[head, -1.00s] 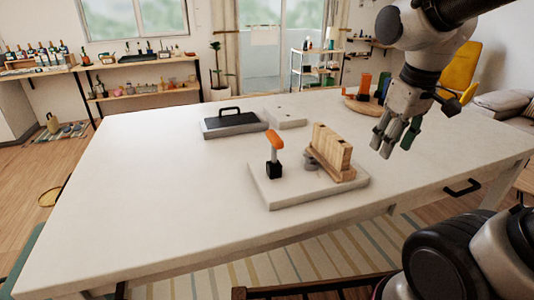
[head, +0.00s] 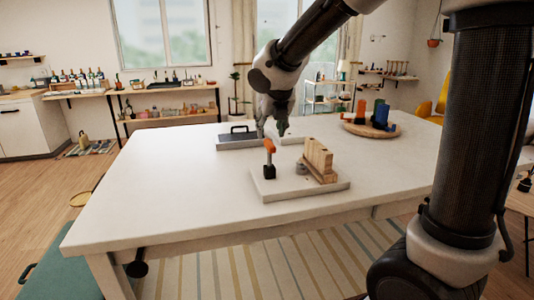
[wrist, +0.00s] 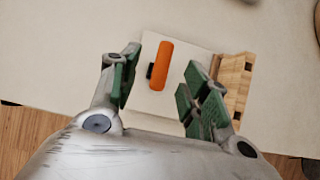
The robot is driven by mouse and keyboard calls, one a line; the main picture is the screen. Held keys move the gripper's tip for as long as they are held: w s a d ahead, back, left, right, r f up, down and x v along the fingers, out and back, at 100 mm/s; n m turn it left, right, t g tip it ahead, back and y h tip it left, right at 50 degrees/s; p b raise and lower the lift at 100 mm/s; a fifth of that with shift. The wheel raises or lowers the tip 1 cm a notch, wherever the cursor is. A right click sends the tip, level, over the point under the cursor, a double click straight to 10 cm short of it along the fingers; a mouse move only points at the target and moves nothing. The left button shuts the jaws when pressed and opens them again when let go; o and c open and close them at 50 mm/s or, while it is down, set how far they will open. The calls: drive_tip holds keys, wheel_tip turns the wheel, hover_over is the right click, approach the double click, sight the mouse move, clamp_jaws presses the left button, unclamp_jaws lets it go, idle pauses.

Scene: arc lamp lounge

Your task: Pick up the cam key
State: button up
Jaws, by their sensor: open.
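The cam key, with an orange handle (head: 270,146) on a dark lower part, stands upright on a pale board (head: 295,193) on the table. In the wrist view the orange handle (wrist: 164,64) is seen from above, its long side running up the picture, a dark piece at its left. My gripper (head: 273,132) is above the key in the head view. In the wrist view my gripper (wrist: 158,80) is open, its green-padded fingers on either side of the handle in the picture. No contact shows; the height gap is hard to judge.
A slotted wooden block (head: 318,158) stands on the board right of the key, with a small grey round piece (head: 301,168) beside it. Behind is a dark tray with a handle (head: 236,138). A round wooden board (head: 372,130) holds coloured pieces. The table's left side is clear.

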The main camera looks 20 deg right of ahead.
sight(270, 143)
drive_tip(key=x, duration=0.5)
drive_tip(key=s+x, duration=0.1)
drive_tip(key=x, duration=0.1)
drive_tip(key=shift+w+d+f, duration=0.2)
drive_tip(key=shift+d+f, duration=0.1)
drive_tip(key=shift+f, duration=0.2)
clamp_jaws()
